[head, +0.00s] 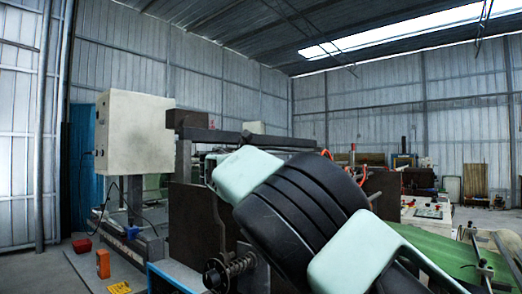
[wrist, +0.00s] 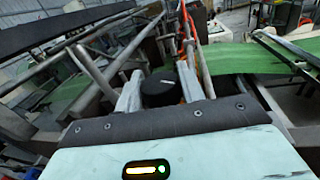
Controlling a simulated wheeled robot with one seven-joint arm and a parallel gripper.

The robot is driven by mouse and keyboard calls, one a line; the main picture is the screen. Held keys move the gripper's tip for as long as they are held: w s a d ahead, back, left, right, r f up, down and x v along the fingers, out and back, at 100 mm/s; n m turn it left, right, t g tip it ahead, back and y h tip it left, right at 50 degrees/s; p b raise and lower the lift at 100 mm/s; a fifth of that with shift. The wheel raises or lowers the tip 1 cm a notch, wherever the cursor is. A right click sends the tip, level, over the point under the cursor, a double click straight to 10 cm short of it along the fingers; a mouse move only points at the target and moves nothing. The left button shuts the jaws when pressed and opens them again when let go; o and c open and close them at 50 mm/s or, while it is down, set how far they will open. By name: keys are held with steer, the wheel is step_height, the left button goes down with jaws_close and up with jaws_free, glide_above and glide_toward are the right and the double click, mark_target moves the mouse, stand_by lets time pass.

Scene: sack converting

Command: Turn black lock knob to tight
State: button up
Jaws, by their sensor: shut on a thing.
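The black lock knob (wrist: 157,91) is a round black cap with a short pale mark near its right edge, in the middle of the wrist view. My gripper (wrist: 160,88) has one pale grey finger on each side of the knob and is shut on it. In the head view my mint and black arm fills the centre and right, and it hides the gripper and the knob. I cannot tell from the mark how tight the knob is.
Grey rails and bars (wrist: 85,50) run close by on the left in the wrist view, and an orange-red hose (wrist: 187,25) rises beyond the knob. A green belt (head: 450,252) lies right of my arm. A pale cabinet (head: 134,134) and a dark machine frame (head: 195,225) stand left.

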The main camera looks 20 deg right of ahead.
steer(key=p, duration=0.1)
steer(key=m+g+h+p, duration=0.1)
steer(key=p, duration=0.1)
steer(key=shift+r, duration=0.3)
steer(key=shift+f+m+g+p, duration=0.1)
steer(key=shift+m+g+p, duration=0.25)
steer(key=shift+p, duration=0.2)
steer(key=shift+f+m+g+h+p, duration=0.25)
steer(key=shift+g+h+p, duration=0.1)
steer(key=shift+h+p, duration=0.25)
steer(key=o, duration=1)
steer(key=shift+c, duration=0.2)
steer(key=b+v, duration=0.3)
steer(key=v, duration=1.4)
steer(key=shift+a+r, duration=0.15)
steer(key=shift+r, duration=0.05)
steer(key=shift+s, duration=0.1)
